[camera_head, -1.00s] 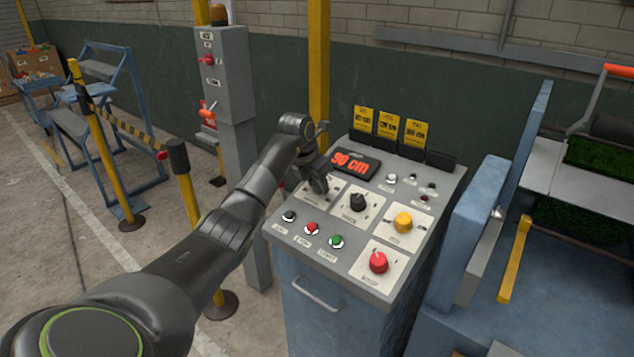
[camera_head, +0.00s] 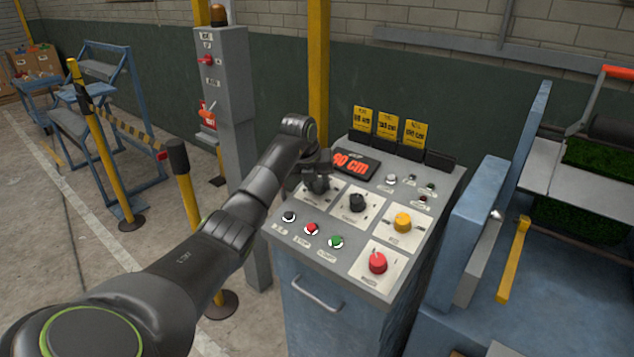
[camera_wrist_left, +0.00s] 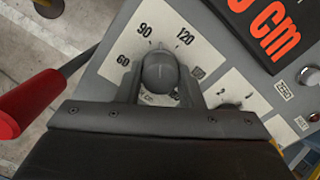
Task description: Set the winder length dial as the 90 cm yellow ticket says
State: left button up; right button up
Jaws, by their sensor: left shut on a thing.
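The winder length dial (camera_wrist_left: 160,72) is a dark round knob on a white plate marked 60, 90 and 120; in the head view it (camera_head: 317,184) is partly behind my gripper. My left gripper (camera_wrist_left: 160,92) is shut on this knob, one finger on each side; in the head view it (camera_head: 318,176) is over the panel's upper left. The knob's top points between the 90 and 120 labels; its exact setting is hard to tell. The red display (camera_head: 354,163) reads 90 cm. Three yellow tickets (camera_head: 387,125) stand at the panel's back; their print is too small to read surely. My right gripper is out of view.
The panel also carries a black knob (camera_head: 357,202), a yellow knob (camera_head: 402,222), a red knob (camera_head: 377,263) and several buttons close by. A grey switch post (camera_head: 222,75) stands behind my left arm. A blue machine frame (camera_head: 474,220) stands to the right.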

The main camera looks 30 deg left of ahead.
pick_arm(q)
jog(key=shift+r+n, duration=0.1)
jog(key=shift+n, duration=2.1)
jog(key=shift+w, duration=0.1)
jog(key=o, duration=1)
jog(key=shift+c, duration=0.2)
jog(key=v, duration=1.7)
jog(key=shift+r, duration=0.15)
